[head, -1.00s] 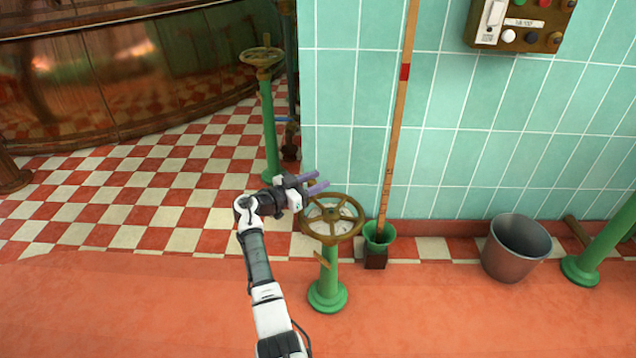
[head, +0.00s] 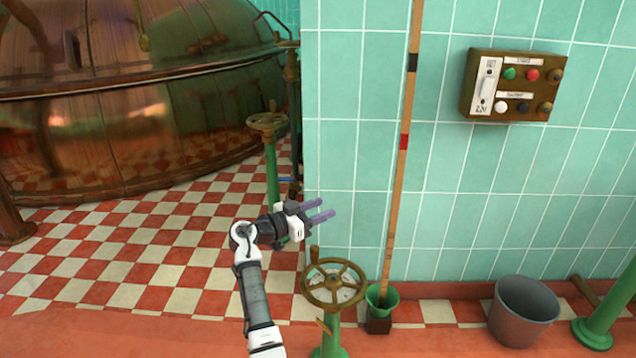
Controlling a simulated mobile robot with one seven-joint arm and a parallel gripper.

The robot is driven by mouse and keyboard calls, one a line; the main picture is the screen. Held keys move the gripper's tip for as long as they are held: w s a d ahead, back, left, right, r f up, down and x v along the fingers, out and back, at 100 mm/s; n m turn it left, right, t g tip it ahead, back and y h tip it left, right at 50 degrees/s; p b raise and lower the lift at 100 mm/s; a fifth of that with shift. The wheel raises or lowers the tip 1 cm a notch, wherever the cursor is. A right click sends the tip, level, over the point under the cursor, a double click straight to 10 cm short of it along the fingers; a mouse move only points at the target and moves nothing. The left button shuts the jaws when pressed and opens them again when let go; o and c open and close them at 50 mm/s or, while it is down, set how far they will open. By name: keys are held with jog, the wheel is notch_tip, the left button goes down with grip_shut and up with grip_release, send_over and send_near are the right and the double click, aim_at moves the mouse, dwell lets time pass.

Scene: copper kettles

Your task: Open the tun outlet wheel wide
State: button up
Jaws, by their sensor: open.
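A brass handwheel (head: 334,304) with spokes and an upright knob sits on a green pedestal (head: 330,343) in the front middle of the head view. A second brass handwheel (head: 267,121) stands farther back on a green post (head: 272,175), near the copper kettle. I cannot read a label on either wheel, so I cannot tell which is the tun outlet. My gripper (head: 327,210) is open and empty, its two purple fingers pointing right. In the picture it is above the front wheel and apart from it.
A green-tiled wall (head: 352,120) stands behind the front wheel. A striped wooden rod (head: 397,190) stands in a green funnel-shaped holder (head: 384,300) beside it. A metal bucket (head: 524,310) is at right, below a button box (head: 512,87). The copper kettle (head: 150,120) fills the back left; checkered floor (head: 150,250) is clear.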

notch_tip(320, 180, up, 7)
jog(key=shift+r+p, duration=0.15)
jog(key=shift+p, duration=0.3)
jog(key=shift+a, duration=0.1)
